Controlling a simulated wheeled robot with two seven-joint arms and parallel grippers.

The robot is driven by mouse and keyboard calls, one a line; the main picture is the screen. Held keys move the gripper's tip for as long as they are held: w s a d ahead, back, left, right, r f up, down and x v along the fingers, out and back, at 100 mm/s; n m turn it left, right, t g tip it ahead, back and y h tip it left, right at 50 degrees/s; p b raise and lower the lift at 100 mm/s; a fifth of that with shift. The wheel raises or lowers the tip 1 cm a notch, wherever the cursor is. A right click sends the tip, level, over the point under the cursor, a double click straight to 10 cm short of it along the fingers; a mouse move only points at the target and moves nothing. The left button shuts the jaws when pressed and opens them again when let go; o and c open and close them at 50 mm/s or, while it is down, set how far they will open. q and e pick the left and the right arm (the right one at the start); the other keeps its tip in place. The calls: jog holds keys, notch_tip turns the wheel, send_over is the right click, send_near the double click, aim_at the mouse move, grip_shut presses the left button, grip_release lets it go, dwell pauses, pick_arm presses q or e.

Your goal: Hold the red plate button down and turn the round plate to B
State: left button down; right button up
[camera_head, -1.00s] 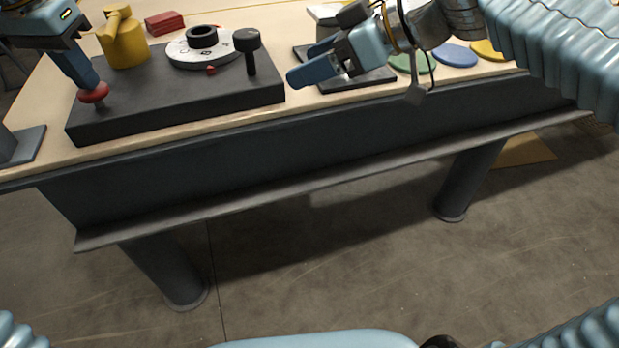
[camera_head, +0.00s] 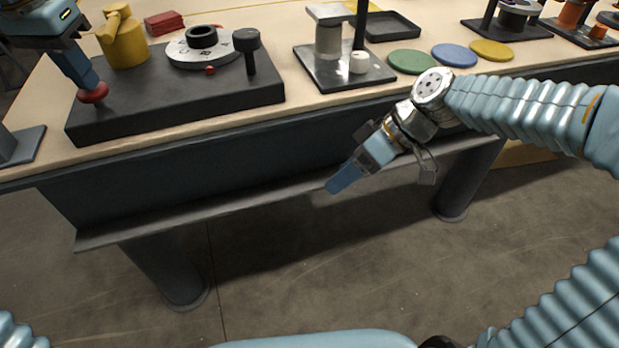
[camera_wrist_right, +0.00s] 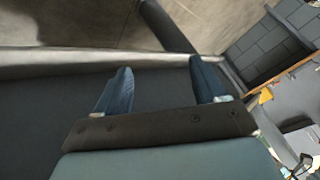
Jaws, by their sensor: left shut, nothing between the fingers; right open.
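The round plate (camera_head: 183,54) is a pale marked disc with a black ring-shaped hub (camera_head: 202,37), on the dark base block (camera_head: 180,110). A black-knobbed post (camera_head: 248,50) stands to its right, and a small red piece (camera_head: 210,70) sits at its front edge. The red button (camera_head: 93,93) is at the block's left front. My left gripper (camera_head: 88,80) is shut with its fingertips on top of the button. My right gripper (camera_head: 335,186) is open and empty, in front of the table and below its top; its two fingers show in the right wrist view (camera_wrist_right: 160,90).
Right of the block stands a tray with a post (camera_head: 310,60). Green (camera_head: 412,62), blue (camera_head: 455,54) and yellow (camera_head: 492,50) discs lie farther right. The table's front face is close to my right gripper.

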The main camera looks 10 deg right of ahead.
jog(key=shift+w+d+f+m, duration=0.1)
jog(key=shift+f+m, duration=0.15)
jog(key=shift+f, duration=0.55)
jog(key=shift+w+d+f+m, duration=0.1)
jog(key=shift+f+m, duration=0.15)
jog(key=shift+f, duration=0.55)
pick_arm(q)
jog(key=shift+r, duration=0.1)
pick_arm(e)
jog(key=shift+r, duration=0.1)
pick_arm(q)
notch_tip(320, 180, up, 6)
jog(key=p, duration=0.6)
jog(key=shift+r, duration=0.9)
pick_arm(e)
jog(key=shift+r, duration=2.8)
jog(key=shift+s, duration=0.1)
